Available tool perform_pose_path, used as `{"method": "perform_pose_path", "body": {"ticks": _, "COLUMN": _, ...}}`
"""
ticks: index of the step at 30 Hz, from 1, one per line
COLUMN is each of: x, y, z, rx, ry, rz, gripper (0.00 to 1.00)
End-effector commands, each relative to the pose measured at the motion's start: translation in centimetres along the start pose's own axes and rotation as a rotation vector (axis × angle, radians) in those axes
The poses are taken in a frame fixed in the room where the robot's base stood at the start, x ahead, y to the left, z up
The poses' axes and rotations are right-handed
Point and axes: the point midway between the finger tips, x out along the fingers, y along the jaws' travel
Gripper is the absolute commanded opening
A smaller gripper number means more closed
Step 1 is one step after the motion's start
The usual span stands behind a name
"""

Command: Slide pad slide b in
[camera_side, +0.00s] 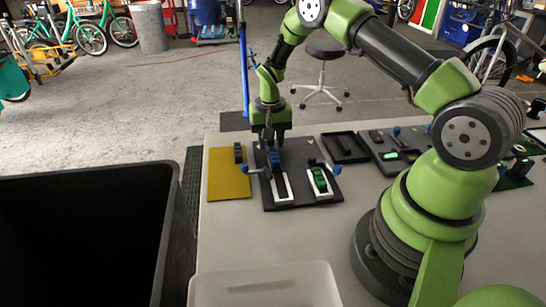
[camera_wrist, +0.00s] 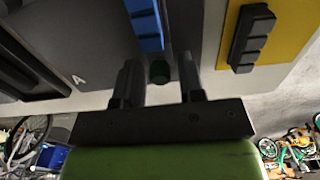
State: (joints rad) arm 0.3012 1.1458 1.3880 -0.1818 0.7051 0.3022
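A black board (camera_side: 262,200) carries two white slide tracks. A blue pad (camera_side: 275,158) is at the far end of the left track (camera_side: 283,187); it shows ridged at the top of the wrist view (camera_wrist: 144,24). A green pad (camera_side: 320,179) sits in the right track. My gripper (camera_side: 271,140) points down at the far end of the blue pad. The board shows a letter A; I cannot read a b.
A yellow plate (camera_side: 228,182) with a black ridged block (camera_side: 239,153) lies left of the board. A black tray (camera_side: 345,147) and a dark board with parts (camera_side: 391,150) lie to the right. A large black bin (camera_side: 172,220) stands left of the table; a clear container (camera_side: 265,285) is in front.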

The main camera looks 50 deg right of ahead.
Motion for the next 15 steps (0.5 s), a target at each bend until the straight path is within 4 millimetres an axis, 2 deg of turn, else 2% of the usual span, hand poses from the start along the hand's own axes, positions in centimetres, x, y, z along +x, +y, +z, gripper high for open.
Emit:
{"method": "perform_pose_path", "body": {"ticks": 3, "x": -0.01, "y": 0.00, "z": 0.00, "rx": 0.000, "ry": 0.000, "rz": 0.000, "gripper": 0.34}}
{"method": "perform_pose_path", "body": {"ticks": 7, "x": -0.02, "y": 0.00, "z": 0.01, "rx": 0.000, "ry": 0.000, "rz": 0.000, "gripper": 0.04}}
{"method": "perform_pose_path", "body": {"ticks": 15, "x": -0.01, "y": -0.02, "z": 0.56, "rx": -0.001, "ry": -0.001, "rz": 0.001, "gripper": 0.04}}
